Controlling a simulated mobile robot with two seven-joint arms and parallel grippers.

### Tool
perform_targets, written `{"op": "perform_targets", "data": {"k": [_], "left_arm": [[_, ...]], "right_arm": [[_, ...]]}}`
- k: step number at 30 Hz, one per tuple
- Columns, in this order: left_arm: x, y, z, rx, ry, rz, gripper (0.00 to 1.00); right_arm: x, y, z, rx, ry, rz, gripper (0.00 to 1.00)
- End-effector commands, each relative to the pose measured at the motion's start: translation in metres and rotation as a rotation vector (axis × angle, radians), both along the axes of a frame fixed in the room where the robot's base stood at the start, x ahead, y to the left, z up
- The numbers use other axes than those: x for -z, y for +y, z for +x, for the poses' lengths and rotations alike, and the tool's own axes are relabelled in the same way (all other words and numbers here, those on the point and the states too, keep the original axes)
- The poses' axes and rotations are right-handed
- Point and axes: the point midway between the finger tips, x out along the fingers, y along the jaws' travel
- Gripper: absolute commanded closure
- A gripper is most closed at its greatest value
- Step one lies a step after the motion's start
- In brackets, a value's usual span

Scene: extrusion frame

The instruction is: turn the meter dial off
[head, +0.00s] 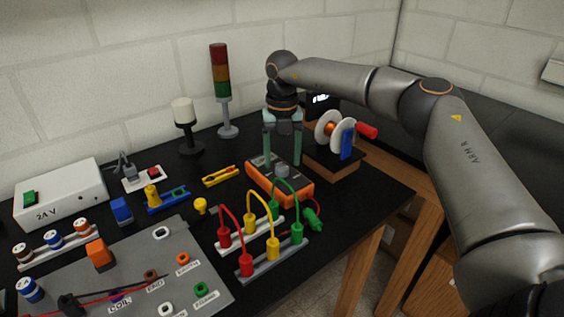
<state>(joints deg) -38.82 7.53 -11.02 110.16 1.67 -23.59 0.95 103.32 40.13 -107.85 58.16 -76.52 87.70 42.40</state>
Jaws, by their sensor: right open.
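The orange meter (266,185) lies on the black table near its right side, with a dark face. Its grey round dial (282,170) stands up from the face. My right gripper (282,160) points down over the meter with its two greenish fingers apart, one on each side of the dial as seen from here. I cannot tell whether the fingers touch the dial or the meter. The dial's pointer is too small to read. My left gripper is not in view.
A signal tower (221,90) and a white-topped lamp (183,112) stand behind. The grey board (130,272) lies front left.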

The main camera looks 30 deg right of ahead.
Motion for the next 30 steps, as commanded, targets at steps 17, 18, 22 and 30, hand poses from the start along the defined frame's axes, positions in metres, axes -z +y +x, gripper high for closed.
{"op": "perform_targets", "data": {"k": [17, 18, 22, 30], "left_arm": [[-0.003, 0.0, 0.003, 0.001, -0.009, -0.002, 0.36], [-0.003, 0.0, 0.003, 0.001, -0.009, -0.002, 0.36], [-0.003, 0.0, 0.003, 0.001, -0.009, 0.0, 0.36], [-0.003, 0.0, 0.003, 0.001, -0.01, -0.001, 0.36]], "right_arm": [[0.019, 0.0, 0.0, 0.0, 0.0, 0.0, 0.36], [0.019, 0.0, 0.0, 0.0, 0.0, 0.0, 0.41], [0.019, 0.0, 0.0, 0.0, -0.001, 0.0, 0.55], [0.019, 0.0, 0.0, 0.0, -0.001, 0.0, 0.86]]}}
